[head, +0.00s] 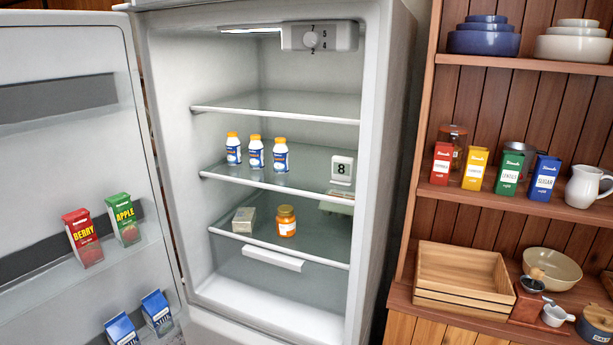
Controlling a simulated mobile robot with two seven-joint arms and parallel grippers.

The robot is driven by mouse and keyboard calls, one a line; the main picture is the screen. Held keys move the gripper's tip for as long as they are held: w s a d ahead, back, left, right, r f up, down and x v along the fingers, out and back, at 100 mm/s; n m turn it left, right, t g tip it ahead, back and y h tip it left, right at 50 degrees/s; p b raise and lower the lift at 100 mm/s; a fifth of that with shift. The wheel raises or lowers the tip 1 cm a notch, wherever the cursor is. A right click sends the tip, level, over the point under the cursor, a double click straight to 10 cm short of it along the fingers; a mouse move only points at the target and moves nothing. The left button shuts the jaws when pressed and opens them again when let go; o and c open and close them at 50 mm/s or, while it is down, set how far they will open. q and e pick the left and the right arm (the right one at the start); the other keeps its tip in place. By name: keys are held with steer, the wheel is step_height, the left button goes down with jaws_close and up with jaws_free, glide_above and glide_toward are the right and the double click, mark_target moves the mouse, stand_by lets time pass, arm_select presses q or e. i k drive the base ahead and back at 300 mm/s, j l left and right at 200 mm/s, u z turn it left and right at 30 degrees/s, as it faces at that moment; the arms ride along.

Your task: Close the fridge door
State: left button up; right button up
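The fridge (375,200) stands in the middle of the head view with its inside fully visible. Its door (60,170) is swung wide open to the left, hinged at the fridge's left side, with its inner face toward me. The door shelves hold a red berry carton (83,238), a green apple carton (123,219) and two blue cartons (157,312). The door's left edge is outside the frame. Neither of my grippers is in view.
Inside the fridge, three white bottles (256,154), an orange jar (286,221) and a small block (243,220) stand on shelves. A wooden shelf unit (480,208) at right holds bowls, coloured boxes, a white jug (585,187) and a wooden crate (460,300).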

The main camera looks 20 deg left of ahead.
mark_target(75, 134)
steer(key=k+j+z, duration=0.15)
steer(key=k+j, duration=0.15)
steer(key=j, duration=0.25)
steer(key=k+j+z, duration=0.15)
steer(key=k+j, duration=0.15)
steer(key=j, duration=0.2)
steer(key=k+j+z, duration=0.1)
steer(key=k+j, duration=0.2)
steer(key=j, duration=0.2)
steer(key=k+j, duration=0.1)
steer(key=j, duration=0.2)
steer(key=k+j+z, duration=0.15)
steer(key=j, duration=0.45)
steer(key=j+z, duration=0.1)
steer(key=j, duration=0.35)
steer(key=k+j+z, duration=0.1)
steer(key=j, duration=0.3)
steer(key=k+j+z, duration=0.1)
steer(key=j, duration=0.35)
steer(key=k+j+z, duration=0.1)
steer(key=j, duration=0.3)
steer(key=j+z, duration=0.3)
steer(key=j, duration=1.1)
steer(key=k+j+z, duration=0.1)
steer(key=k+j, duration=0.3)
steer(key=j, duration=0.15)
